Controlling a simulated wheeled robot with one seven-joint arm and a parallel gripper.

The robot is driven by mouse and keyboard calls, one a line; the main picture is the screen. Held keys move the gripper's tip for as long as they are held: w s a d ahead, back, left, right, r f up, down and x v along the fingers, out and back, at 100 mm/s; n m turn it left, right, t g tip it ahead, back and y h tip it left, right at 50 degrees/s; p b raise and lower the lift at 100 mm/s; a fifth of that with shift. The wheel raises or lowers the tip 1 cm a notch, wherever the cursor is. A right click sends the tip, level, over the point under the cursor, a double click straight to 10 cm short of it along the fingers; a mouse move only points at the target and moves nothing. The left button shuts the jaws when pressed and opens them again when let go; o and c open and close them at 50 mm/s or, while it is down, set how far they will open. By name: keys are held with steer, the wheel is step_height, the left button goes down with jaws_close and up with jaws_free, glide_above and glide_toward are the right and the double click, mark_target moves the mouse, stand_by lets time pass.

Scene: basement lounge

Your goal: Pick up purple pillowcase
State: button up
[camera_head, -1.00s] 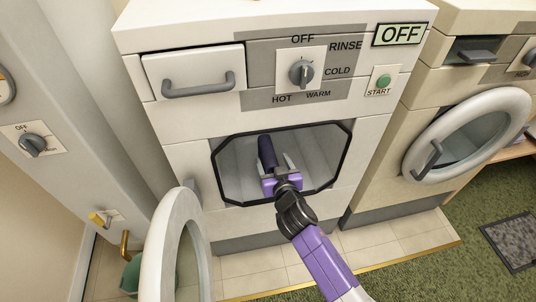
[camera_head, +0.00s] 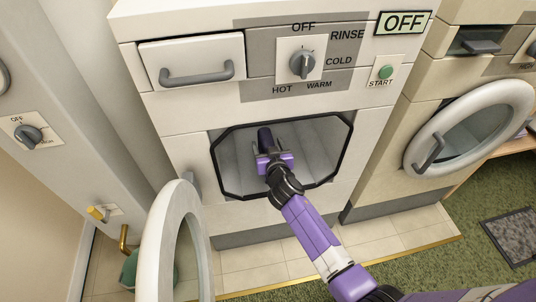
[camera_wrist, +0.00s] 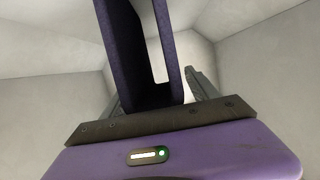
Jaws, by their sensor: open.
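The dark purple pillowcase (camera_head: 265,137) stands upright inside the open washing machine (camera_head: 185,147), toward the back of its cavity. In the wrist view the pillowcase (camera_wrist: 118,42) is a folded, slab-like shape with a narrow gap, rising just ahead of my palm. My gripper (camera_head: 270,150) is inside the opening, its purple palm close to the pillowcase. In the wrist view its grey fingers are apart, one on each side of the pillowcase's lower part. I cannot tell whether either finger touches it. The pillowcase's lower end is hidden behind my palm.
The washer's round door (camera_head: 159,240) hangs open at the lower left. A black frame (camera_head: 349,150) rims the opening around my arm. A second machine with its round door (camera_head: 468,128) ajar stands at the right. Pale walls surround my gripper inside.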

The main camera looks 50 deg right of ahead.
jaws_close()
